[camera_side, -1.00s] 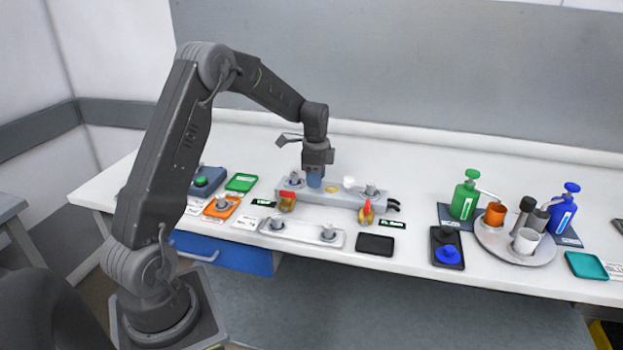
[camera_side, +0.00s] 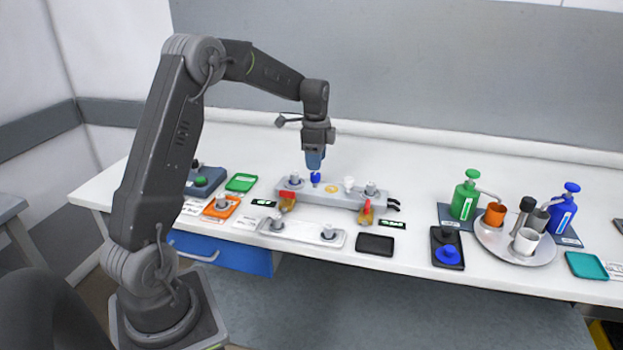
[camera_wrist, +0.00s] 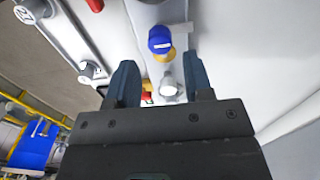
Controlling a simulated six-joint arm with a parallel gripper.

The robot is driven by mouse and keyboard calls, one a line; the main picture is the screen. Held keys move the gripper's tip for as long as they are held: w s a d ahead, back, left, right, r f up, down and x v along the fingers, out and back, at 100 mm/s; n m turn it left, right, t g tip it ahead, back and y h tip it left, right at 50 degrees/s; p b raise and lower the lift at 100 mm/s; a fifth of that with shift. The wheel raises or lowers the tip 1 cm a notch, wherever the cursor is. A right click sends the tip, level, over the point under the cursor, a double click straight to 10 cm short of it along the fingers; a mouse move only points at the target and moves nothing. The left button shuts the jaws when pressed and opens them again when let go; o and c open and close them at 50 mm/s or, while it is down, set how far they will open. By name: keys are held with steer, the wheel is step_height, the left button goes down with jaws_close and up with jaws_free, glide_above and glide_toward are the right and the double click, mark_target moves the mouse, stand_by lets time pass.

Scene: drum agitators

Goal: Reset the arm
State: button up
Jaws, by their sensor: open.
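My gripper (camera_side: 314,163) is open and empty, pointing down above the grey fixture bar (camera_side: 340,198). A small blue knob (camera_side: 315,177) stands upright on the bar just below the fingertips. In the wrist view, the two blue fingers of my gripper (camera_wrist: 160,85) are spread wide. The blue knob (camera_wrist: 160,40) shows beyond them, with nothing between the fingers touching it.
A pale tray with grey knobs (camera_side: 300,234) lies in front of the bar. Green (camera_side: 465,196) and blue (camera_side: 564,209) pump bottles and a round tray of cups (camera_side: 515,254) stand at the right. The back of the table is clear.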

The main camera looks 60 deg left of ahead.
steer(key=shift+r, duration=0.2)
steer(key=shift+d+r, duration=0.15)
steer(key=shift+d, duration=0.05)
steer(key=s+d+r+n+t, duration=0.1)
steer(key=s+d+r+n, duration=0.1)
steer(key=s+d+r, duration=0.45)
steer(key=s+d+r+n+t, duration=0.2)
steer(key=s+d+r, duration=0.15)
steer(key=d, duration=0.55)
steer(key=s+d+n+t, duration=0.2)
steer(key=s+d+n, duration=0.2)
steer(key=s+d, duration=0.5)
steer(key=s, duration=0.4)
steer(key=shift+s+f+n, duration=0.15)
steer(key=shift+f+n, duration=0.2)
steer(key=shift+n, duration=0.05)
